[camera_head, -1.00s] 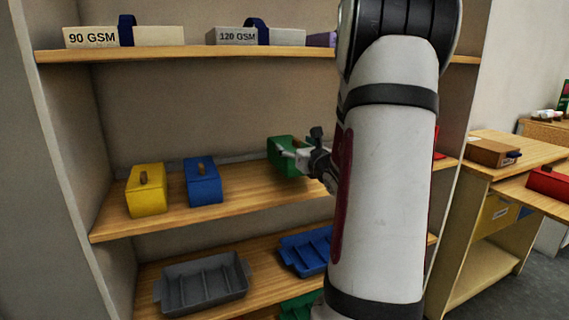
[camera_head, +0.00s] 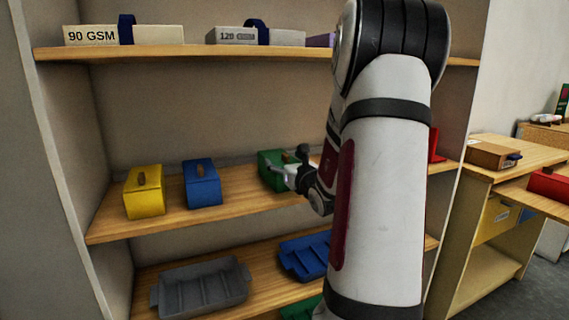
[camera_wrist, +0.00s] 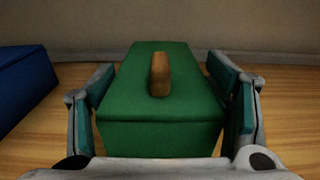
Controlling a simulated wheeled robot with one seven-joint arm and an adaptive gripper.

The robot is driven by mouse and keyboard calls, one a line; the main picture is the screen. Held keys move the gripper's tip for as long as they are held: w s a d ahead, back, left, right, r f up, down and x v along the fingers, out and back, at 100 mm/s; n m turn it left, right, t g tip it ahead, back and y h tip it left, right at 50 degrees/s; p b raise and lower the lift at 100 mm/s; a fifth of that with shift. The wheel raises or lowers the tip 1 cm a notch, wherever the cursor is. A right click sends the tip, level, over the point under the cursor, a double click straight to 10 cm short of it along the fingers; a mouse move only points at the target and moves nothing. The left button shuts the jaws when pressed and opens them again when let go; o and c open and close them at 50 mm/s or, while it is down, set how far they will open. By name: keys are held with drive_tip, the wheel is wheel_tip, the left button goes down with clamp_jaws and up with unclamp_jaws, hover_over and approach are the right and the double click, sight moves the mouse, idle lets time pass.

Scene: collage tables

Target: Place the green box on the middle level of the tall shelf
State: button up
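The green box (camera_head: 276,170), with a brown handle on its lid, stands upright toward the back of the middle shelf board (camera_head: 240,205), right of a blue box (camera_head: 202,183). My gripper (camera_head: 294,168) is at its front right in the head view. In the wrist view, the green box (camera_wrist: 160,110) lies between my two fingers (camera_wrist: 165,85). The left finger is close against its side, and a narrow gap shows at the right finger. The fingers look open around it. My arm hides the shelf's right part.
A yellow box (camera_head: 145,192) stands left on the same board. The board above holds paper boxes (camera_head: 92,36). The board below holds a grey tray (camera_head: 200,287) and a blue tray (camera_head: 304,256). Side tables (camera_head: 535,150) stand at right. The board's front edge is clear.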

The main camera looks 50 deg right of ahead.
drive_tip(key=o, duration=0.4)
drive_tip(key=shift+r, duration=0.15)
